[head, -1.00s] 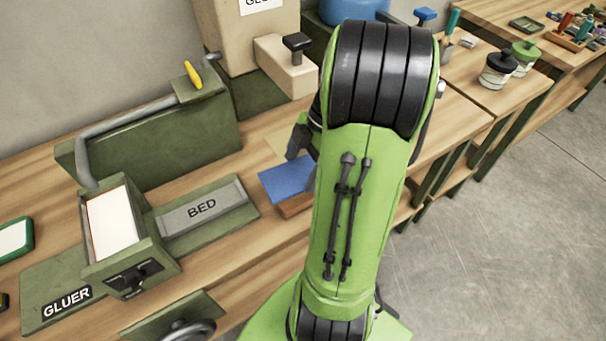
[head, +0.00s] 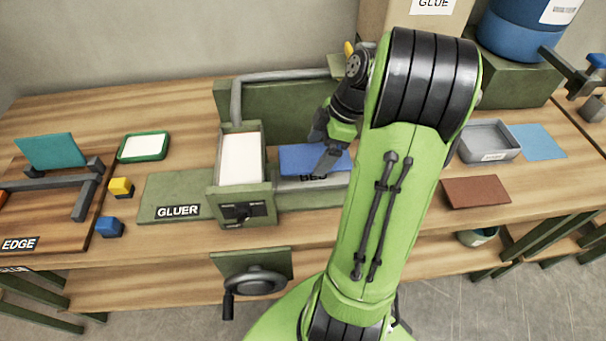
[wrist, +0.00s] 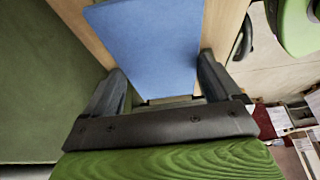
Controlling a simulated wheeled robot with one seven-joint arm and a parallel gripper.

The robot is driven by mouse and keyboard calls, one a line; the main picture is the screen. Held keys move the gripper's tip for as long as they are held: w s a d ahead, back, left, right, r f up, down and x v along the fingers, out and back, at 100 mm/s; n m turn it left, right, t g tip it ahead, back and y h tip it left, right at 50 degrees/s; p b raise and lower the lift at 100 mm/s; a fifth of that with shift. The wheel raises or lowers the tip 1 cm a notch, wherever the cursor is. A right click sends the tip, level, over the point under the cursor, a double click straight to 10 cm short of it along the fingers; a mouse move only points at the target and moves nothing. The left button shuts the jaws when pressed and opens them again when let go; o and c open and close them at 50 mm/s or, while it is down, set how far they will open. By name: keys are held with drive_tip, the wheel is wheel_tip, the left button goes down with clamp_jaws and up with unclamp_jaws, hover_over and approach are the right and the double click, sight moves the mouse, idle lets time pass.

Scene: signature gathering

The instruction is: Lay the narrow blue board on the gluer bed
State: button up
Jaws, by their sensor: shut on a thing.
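The narrow blue board (head: 300,157) is in my gripper (head: 326,146) and lies flat over the far part of the grey gluer bed (head: 325,190). It hides part of the BED lettering. I cannot tell whether it touches the bed or hangs just above it. The gluer (head: 240,206) has an open box with a white inside left of the board. In the wrist view the blue board (wrist: 150,45) reaches out between the two dark fingers of my gripper (wrist: 162,88), which is shut on it.
A green wall (head: 270,108) stands just behind the bed. A red-brown board (head: 475,191), a grey tray (head: 488,142) and a light blue sheet (head: 540,142) lie to the right. A green-rimmed tray (head: 144,146) and the edge fixture (head: 45,215) are at left.

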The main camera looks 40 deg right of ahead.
sight(312, 177)
wheel_tip(312, 177, down, 6)
drive_tip(key=shift+f+b, duration=0.25)
drive_tip(key=shift+b, duration=0.55)
drive_tip(key=shift+f, duration=0.15)
drive_tip(key=o, duration=0.7)
drive_tip(key=shift+o, duration=0.3)
